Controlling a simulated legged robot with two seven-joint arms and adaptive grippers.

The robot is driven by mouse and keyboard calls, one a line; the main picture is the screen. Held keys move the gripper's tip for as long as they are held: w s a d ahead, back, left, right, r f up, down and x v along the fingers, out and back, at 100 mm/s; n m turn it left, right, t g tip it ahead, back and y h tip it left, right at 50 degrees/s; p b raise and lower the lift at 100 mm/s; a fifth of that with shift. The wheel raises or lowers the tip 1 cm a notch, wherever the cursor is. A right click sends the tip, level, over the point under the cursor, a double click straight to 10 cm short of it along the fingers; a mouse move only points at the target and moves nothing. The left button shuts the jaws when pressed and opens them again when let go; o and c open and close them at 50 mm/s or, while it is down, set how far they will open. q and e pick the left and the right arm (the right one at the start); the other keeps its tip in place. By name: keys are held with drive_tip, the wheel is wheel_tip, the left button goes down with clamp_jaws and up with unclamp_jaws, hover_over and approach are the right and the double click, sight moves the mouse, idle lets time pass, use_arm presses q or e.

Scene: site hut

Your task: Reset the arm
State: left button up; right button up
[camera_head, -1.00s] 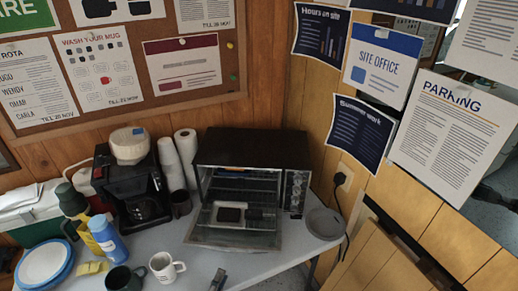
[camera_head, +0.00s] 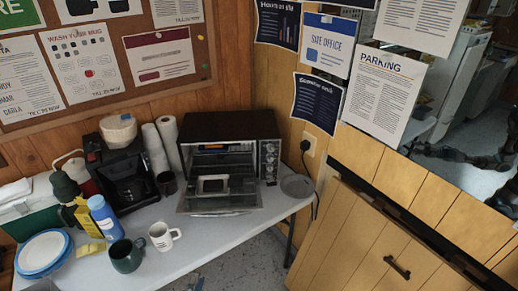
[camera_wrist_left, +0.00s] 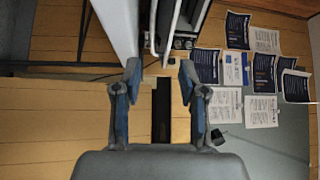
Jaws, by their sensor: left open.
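My left gripper (camera_wrist_left: 160,80) shows in the left wrist view with its two blue-grey fingers apart and nothing between them. Beyond the fingers are the pale table edge (camera_wrist_left: 113,28), a strip of wood wall and the oven's knobs. In the head view the gripper is hardly seen, at most as a small grey piece at the bottom edge. The toaster oven (camera_head: 230,130) stands on the table (camera_head: 205,235) with its door lowered.
A coffee machine (camera_head: 122,180), a blue bottle (camera_head: 105,218), a white mug (camera_head: 163,236), a dark mug (camera_head: 126,255) and plates (camera_head: 43,252) crowd the table's left. A grey disc (camera_head: 297,186) lies right of the oven. The table's front middle is clear.

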use_arm(q)
drive_tip(key=s+a+f+n+g+y+p, duration=0.25)
drive_tip(key=s+f+n+g, duration=0.2)
drive_tip(key=f, duration=0.45)
drive_tip(key=s+a+f+n+g+y+p, duration=0.1)
drive_tip(key=s+f+n+g+p, duration=0.3)
drive_tip(key=f, duration=0.5)
drive_tip(key=s+d+f+n+g+p, duration=0.1)
drive_tip(key=s+f+n+g, duration=0.3)
drive_tip(key=s+f, duration=0.3)
drive_tip(key=s+d+f+n+g+h+p, duration=0.1)
drive_tip(key=s+f+n+g, duration=0.3)
drive_tip(key=s, duration=1.1)
wheel_tip(320, 180, down, 3)
drive_tip(key=shift+d+r+g+p, duration=0.15)
drive_tip(key=shift+d+g+p, duration=0.05)
drive_tip(key=shift+g+p, duration=0.2)
use_arm(e)
drive_tip(key=s+d+f+g, duration=0.1)
drive_tip(key=s+f+g, duration=0.1)
drive_tip(key=s+f, duration=0.2)
drive_tip(key=s+d+f+g, duration=0.1)
drive_tip(key=s+f, duration=0.3)
drive_tip(key=f, duration=0.5)
drive_tip(key=s+d+f+g+h, duration=0.1)
drive_tip(key=s+f+g, duration=0.1)
drive_tip(key=f, duration=0.5)
drive_tip(key=shift+s+d+f+g, duration=0.2)
drive_tip(key=shift+s+g, duration=0.2)
drive_tip(key=shift+s, duration=0.5)
